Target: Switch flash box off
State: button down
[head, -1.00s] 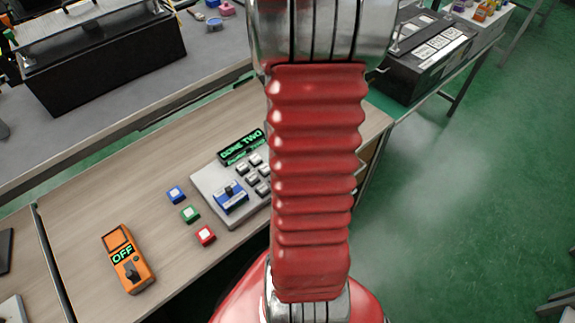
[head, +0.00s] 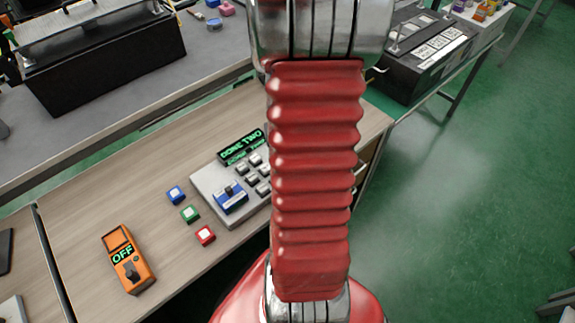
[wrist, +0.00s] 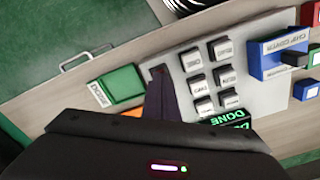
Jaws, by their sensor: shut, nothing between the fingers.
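No box in view has a label that I can read as flash box. An orange handheld box (head: 127,259) with a dark lever lies on the wooden bench in the head view, and its green display reads OFF. A grey panel (head: 208,187) stands to its right, with a blue lever unit (head: 231,197), several grey buttons and a display reading DONE TWO. The wrist view shows this panel (wrist: 263,97) and blue unit (wrist: 279,60). My gripper (wrist: 160,76) is shut and empty, its dark fingers over the panel's edge. In the head view my arm hides it.
A green box (wrist: 121,83) with a white label lies left of my fingers in the wrist view. Blue (head: 176,195), green (head: 190,213) and red (head: 205,235) buttons sit between the orange box and the panel. Black machines (head: 105,62) and (head: 425,50) stand farther back.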

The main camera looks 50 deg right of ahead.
jog(key=shift+f, duration=0.25)
jog(key=shift+r, duration=0.15)
notch_tip(320, 180, up, 7)
dwell(1.4)
dwell(0.5)
